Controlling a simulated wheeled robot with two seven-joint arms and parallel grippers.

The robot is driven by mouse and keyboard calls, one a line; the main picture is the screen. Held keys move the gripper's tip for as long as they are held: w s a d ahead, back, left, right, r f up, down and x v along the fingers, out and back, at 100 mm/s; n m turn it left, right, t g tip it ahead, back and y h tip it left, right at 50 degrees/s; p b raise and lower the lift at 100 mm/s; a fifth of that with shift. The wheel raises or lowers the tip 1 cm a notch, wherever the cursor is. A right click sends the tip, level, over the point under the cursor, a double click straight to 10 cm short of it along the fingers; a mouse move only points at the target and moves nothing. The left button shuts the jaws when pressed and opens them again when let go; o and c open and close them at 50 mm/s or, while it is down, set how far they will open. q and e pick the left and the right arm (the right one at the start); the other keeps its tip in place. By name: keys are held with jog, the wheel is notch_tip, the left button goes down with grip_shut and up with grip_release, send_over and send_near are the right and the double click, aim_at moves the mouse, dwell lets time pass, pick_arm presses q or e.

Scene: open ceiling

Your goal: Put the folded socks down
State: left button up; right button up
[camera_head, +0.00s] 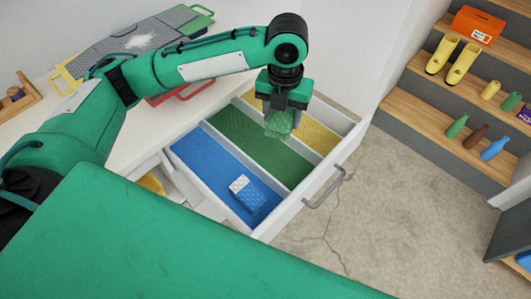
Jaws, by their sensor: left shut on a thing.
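My left gripper (284,104) points down over the open drawer (283,216). It is shut on a green bundle, the folded socks (279,124). The socks hang above the green-lined middle compartment (245,142), close to its far end; I cannot tell whether they touch anything below. The blue-lined compartment (205,163) holds a blue and white folded bundle (247,192) near its front. The yellow-lined compartment (318,137) lies on the right side, and the part of it that I see is empty. My right gripper is not in view.
The drawer's front panel has a metal handle (325,188). A white counter (130,130) beside it bears trays at the back and a wooden box (15,98). Wooden steps (445,95) at the right hold yellow boots (452,58), several bottles and an orange box (477,25). The floor before the drawer is clear.

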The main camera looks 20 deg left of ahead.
pick_arm(q)
jog(key=m, duration=0.4)
jog(key=shift+w+d+r+m, duration=0.2)
jog(key=shift+d+m, duration=0.1)
jog(key=shift+d, duration=0.05)
jog(key=shift+f, duration=0.2)
send_over(281, 167)
notch_tip(281, 167, down, 15)
jog(key=shift+r, duration=0.15)
jog(key=shift+f, duration=0.5)
notch_tip(281, 167, down, 4)
jog(key=shift+r, duration=0.25)
jog(key=shift+f, duration=0.35)
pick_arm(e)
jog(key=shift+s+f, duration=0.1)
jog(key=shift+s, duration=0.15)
